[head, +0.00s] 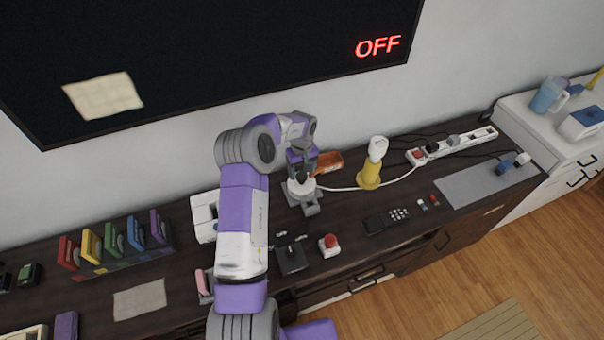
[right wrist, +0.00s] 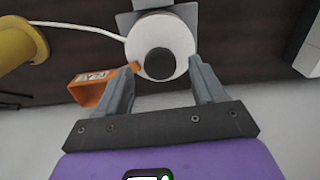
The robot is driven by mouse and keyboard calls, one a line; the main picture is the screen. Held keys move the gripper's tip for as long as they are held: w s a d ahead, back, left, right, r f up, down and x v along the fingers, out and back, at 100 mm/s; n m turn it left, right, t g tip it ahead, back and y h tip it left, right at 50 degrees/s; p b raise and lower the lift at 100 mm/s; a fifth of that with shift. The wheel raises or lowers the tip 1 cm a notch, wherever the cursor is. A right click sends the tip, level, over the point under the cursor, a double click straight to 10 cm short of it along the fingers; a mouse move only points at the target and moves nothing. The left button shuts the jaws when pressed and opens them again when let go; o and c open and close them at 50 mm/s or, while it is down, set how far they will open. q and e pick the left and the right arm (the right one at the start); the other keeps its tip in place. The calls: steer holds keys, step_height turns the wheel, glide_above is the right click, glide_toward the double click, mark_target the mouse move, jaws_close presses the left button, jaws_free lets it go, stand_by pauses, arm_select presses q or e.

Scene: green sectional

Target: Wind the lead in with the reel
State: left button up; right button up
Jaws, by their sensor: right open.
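The reel (head: 301,188) stands on the dark cabinet top. It has a white round drum and a grey base (head: 313,209). In the right wrist view the white drum (right wrist: 176,34) shows a dark round knob (right wrist: 160,62) on its face. The white lead (head: 341,189) runs from the reel past the yellow-based lamp (head: 370,172) toward the power strip (head: 458,146). My right gripper (head: 302,168) is open over the reel. In the right wrist view its fingers (right wrist: 163,78) stand on either side of the knob's near side, with nothing held. My left gripper is not in view.
An orange box (head: 328,162) lies close behind the reel, near one finger. A black box (head: 292,259), a red button (head: 329,246) and a remote (head: 387,220) lie in front. Coloured books (head: 115,241) stand at the left. The wall screen (head: 220,50) reads OFF.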

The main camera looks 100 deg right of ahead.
steer(key=shift+f, duration=1.1)
steer(key=shift+c, duration=0.2)
jaws_close()
